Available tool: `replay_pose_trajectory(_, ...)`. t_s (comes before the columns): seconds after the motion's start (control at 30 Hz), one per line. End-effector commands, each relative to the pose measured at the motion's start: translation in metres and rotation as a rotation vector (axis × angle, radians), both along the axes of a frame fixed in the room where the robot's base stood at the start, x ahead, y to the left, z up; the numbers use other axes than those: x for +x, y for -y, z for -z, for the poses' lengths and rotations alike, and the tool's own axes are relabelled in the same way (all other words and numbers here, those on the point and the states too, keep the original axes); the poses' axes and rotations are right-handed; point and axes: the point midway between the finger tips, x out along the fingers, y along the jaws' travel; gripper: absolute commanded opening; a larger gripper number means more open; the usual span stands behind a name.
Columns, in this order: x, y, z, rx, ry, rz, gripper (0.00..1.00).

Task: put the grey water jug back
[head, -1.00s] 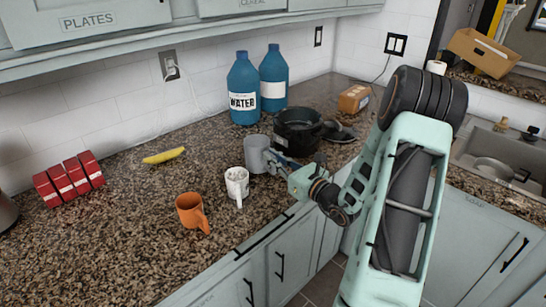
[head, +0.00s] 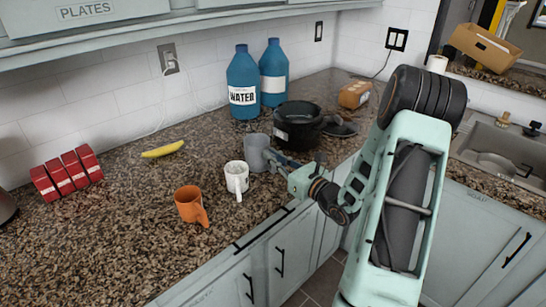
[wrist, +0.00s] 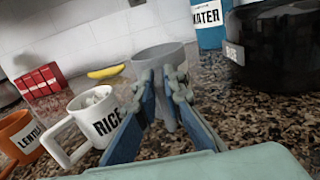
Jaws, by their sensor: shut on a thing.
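The grey jug (head: 255,151) is a plain grey vessel near the dark pot on the granite counter. It also shows in the wrist view (wrist: 164,58), upright, with its lower part partly hidden by my fingers. My gripper (head: 273,158) reaches it from the right and is shut on it. In the wrist view my gripper (wrist: 163,85) has its blue fingers close together at the jug's near side. I cannot tell whether its base touches the counter.
A white RICE mug (head: 236,178) and an orange LENTIL mug (head: 190,205) stand to the left. A dark pot (head: 297,125) stands close right. Blue WATER bottles (head: 242,86) are behind. A banana (head: 163,149) and red boxes (head: 67,175) lie left, with bare counter between.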

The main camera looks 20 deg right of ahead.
Motion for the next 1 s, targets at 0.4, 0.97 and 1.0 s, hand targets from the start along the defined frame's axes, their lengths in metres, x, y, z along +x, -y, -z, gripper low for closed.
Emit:
replay_pose_trajectory(0.4, 0.0002, 0.0000, 0.0049, 0.001, 0.002, 0.000, 0.00)
replay_pose_trajectory(0.97, -0.0050, 0.0018, 0.0053, 0.000, -0.001, 0.001, 0.29)
replay_pose_trajectory(1.0, -0.0089, 0.0030, 0.0053, 0.000, -0.001, 0.001, 0.29)
